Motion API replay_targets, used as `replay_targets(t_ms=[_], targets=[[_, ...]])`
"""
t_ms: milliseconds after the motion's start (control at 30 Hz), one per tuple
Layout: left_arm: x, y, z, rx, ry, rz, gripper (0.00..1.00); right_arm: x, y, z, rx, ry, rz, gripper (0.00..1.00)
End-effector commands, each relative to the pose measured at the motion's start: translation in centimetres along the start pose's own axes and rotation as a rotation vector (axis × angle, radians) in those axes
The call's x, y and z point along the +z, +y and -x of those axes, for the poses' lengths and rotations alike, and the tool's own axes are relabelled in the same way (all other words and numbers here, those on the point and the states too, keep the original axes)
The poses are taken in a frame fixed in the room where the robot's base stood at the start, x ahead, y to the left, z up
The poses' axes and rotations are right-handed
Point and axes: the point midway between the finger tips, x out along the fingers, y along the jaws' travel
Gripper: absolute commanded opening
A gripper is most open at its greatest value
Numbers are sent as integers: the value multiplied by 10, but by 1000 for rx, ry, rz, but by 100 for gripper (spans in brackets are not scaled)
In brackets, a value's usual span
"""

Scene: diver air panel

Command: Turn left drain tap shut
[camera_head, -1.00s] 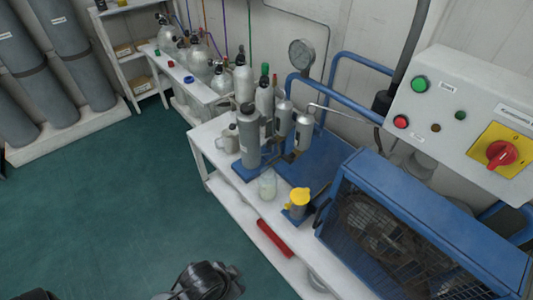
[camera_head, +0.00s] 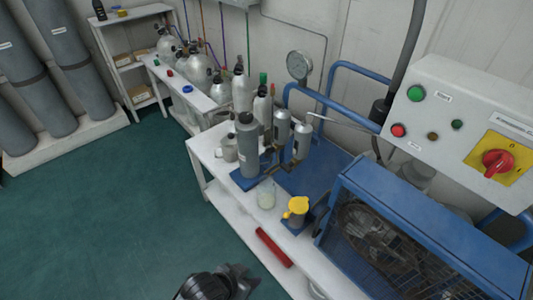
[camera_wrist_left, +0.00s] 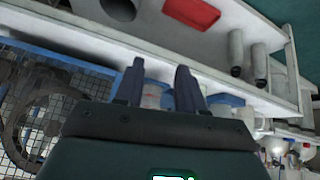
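In the head view, two small silver cylinders (camera_head: 282,127) with brass-coloured fittings (camera_head: 268,166) at their feet stand on the white bench. The left drain tap seems to be among these fittings, but it is too small to make out clearly. A tall grey cylinder (camera_head: 247,148) partly blocks the view. My left gripper (camera_head: 240,275) is at the bottom edge, over the floor in front of the bench and well short of the fittings. In the left wrist view its two dark fingers (camera_wrist_left: 160,68) stand apart with nothing held. My right gripper is not in view.
A clear jar (camera_head: 266,195) and a yellow-topped part (camera_head: 297,208) stand near the bench's front edge. The blue caged compressor (camera_head: 350,170) fills the right. The green floor (camera_head: 110,220) is clear.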

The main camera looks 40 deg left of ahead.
Motion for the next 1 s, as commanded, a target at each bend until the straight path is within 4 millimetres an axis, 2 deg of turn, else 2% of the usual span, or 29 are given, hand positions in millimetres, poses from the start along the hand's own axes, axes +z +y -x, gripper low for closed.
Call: replay_targets(t_ms=[167, 300, 400, 500, 700, 833, 1000], targets=[[-41, -26, -37, 27, 298, 106, 39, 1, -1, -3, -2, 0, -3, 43], [-85, -64, -57, 79, 552, 98, 39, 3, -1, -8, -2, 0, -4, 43], [-122, -99, -61, 127, 720, 32, 39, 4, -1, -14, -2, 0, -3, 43], [-158, -135, -57, 154, 838, -68, 39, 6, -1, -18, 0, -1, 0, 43], [-214, -188, -44, 91, 911, -247, 39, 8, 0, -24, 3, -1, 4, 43], [-238, -197, -33, 69, 935, -307, 39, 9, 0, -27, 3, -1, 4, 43], [-253, -196, -30, 64, 954, -327, 39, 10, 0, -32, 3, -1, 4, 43]])
